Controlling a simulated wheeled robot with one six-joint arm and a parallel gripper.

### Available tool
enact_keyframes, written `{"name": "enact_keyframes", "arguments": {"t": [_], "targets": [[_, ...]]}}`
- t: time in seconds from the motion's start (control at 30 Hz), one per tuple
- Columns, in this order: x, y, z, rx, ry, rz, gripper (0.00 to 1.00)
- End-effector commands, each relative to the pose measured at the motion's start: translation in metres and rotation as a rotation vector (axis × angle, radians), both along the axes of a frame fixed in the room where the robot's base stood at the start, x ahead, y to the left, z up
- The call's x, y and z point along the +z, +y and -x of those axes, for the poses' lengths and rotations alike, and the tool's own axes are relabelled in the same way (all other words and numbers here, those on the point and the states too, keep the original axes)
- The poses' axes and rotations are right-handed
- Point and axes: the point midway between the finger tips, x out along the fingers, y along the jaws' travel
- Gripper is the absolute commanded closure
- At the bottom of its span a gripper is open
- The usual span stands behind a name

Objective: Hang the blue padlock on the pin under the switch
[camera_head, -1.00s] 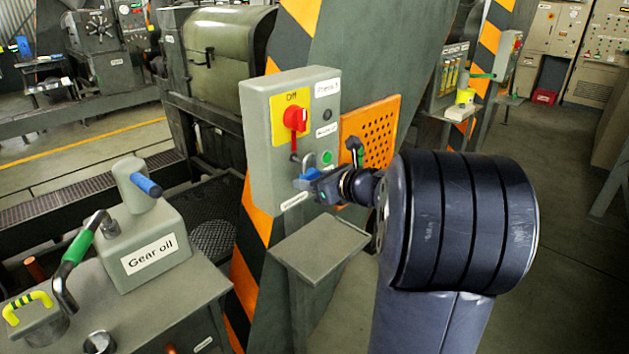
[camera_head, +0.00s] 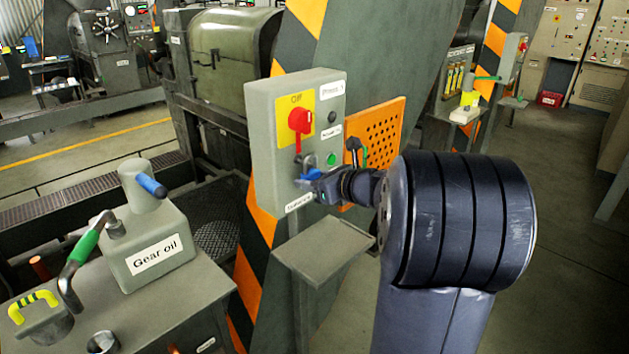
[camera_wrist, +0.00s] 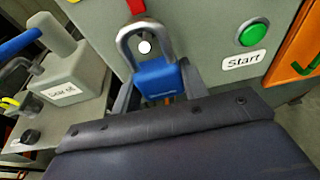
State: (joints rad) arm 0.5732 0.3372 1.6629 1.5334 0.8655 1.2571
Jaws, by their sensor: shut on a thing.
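The blue padlock (camera_wrist: 157,80) is upright between the fingers of my gripper (camera_wrist: 158,92), its grey shackle pointing up. In the head view my gripper (camera_head: 308,183) holds the padlock (camera_head: 309,175) at the lower front of the grey switch box (camera_head: 272,150). The red switch (camera_head: 300,121) sits on a yellow plate marked Off, above the padlock. In the wrist view a round white pin end (camera_wrist: 145,47) shows inside the shackle's loop. I cannot tell whether the shackle touches the pin.
A green Start button (camera_wrist: 252,34) is right of the padlock. An orange perforated panel (camera_head: 376,138) stands right of the box. A small grey shelf (camera_head: 322,246) is below my gripper. A Gear oil can (camera_head: 150,245) stands on the bench at left.

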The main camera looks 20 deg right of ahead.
Motion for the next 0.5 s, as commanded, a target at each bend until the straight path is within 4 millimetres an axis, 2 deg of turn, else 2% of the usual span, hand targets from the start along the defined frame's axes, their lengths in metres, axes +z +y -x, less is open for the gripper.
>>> {"name": "enact_keyframes", "arguments": {"t": [0.5], "targets": [[0.001,0.005,-0.013,0.000,-0.001,0.001,0.79]]}}
